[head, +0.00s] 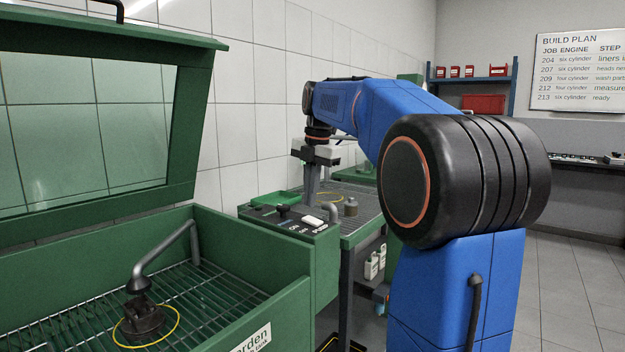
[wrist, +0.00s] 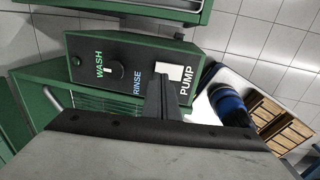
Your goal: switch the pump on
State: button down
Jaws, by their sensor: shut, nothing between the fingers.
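The pump switch, a white rocker beside the word PUMP, is on the dark control panel (wrist: 90,50); it shows in the wrist view (wrist: 172,71) and in the head view (head: 313,220). I cannot tell which way it is tipped. My gripper (wrist: 160,80) is shut and empty, its fingers overlapping the near edge of the rocker in the wrist view. In the head view my gripper (head: 311,203) points down just above the panel by the rocker. Whether the fingertips touch it is unclear.
The green wash tank (head: 312,283) has its lid (head: 204,125) raised. A bent spout (head: 163,250) hangs over a dark part (head: 143,322) with a yellow ring on the tank's wire rack. A green tray (head: 276,198) lies behind the panel.

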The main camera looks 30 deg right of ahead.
aim_at(308, 217)
jog(key=shift+w+f, duration=0.15)
jog(key=shift+f, duration=0.7)
jog(key=shift+w+f, duration=0.1)
jog(key=shift+f, duration=0.75)
jog(key=shift+a+f, duration=0.1)
